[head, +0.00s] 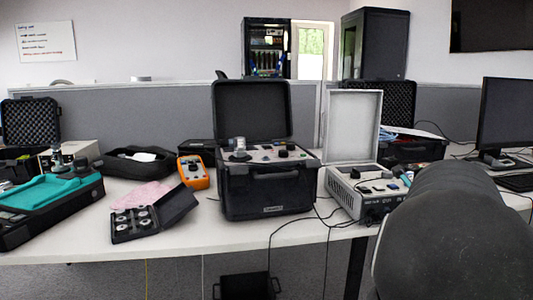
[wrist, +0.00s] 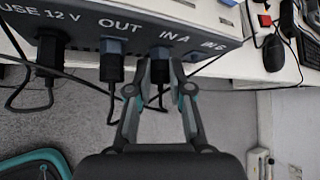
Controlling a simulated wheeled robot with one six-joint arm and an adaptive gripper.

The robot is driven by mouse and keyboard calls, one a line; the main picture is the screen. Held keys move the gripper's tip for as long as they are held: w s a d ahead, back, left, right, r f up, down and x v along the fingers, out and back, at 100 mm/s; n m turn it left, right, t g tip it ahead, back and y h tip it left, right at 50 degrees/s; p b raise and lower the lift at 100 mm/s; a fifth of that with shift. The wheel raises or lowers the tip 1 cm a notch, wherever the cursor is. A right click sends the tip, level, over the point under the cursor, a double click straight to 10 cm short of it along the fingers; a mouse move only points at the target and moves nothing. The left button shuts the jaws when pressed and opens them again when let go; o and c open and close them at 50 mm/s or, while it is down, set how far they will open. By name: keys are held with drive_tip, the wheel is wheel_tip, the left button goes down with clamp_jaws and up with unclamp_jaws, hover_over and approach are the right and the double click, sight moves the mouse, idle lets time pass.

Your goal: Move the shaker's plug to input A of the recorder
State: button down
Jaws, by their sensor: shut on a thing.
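The recorder (head: 345,195) is a grey box with a raised lid on the table, right of the middle in the head view. Its front panel (wrist: 75,38) fills the top of the wrist view, with sockets marked 12 V, OUT, IN A and IN B. My gripper (wrist: 161,68) is below IN A, its fingers on either side of a dark plug (wrist: 159,73) and shut on it. The plug lines up with the blue-grey IN A socket (wrist: 160,53); how deep it sits I cannot tell. My arm hides the gripper in the head view.
Other plugs sit at OUT (wrist: 111,68) and 12 V (wrist: 47,55), close left of my gripper, with cables hanging down. An open black case (head: 268,190) stands left of the recorder. A monitor (head: 505,112) is at the right.

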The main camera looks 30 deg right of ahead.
drive_tip(key=shift+d+m+y+p, duration=0.1)
drive_tip(key=shift+m+y+p, duration=0.2)
drive_tip(key=shift+y+p, duration=0.15)
idle(0.4)
drive_tip(key=shift+s+d+m+t+y, duration=0.15)
drive_tip(key=shift+m+t+y, duration=0.25)
drive_tip(key=shift+m+y, duration=0.85)
drive_tip(key=shift+n+y, duration=0.3)
drive_tip(key=shift+n, duration=0.05)
drive_tip(key=c, duration=1)
unclamp_jaws()
drive_tip(key=shift+d, duration=0.1)
drive_tip(key=shift+r, duration=0.15)
drive_tip(key=shift+v, duration=2.45)
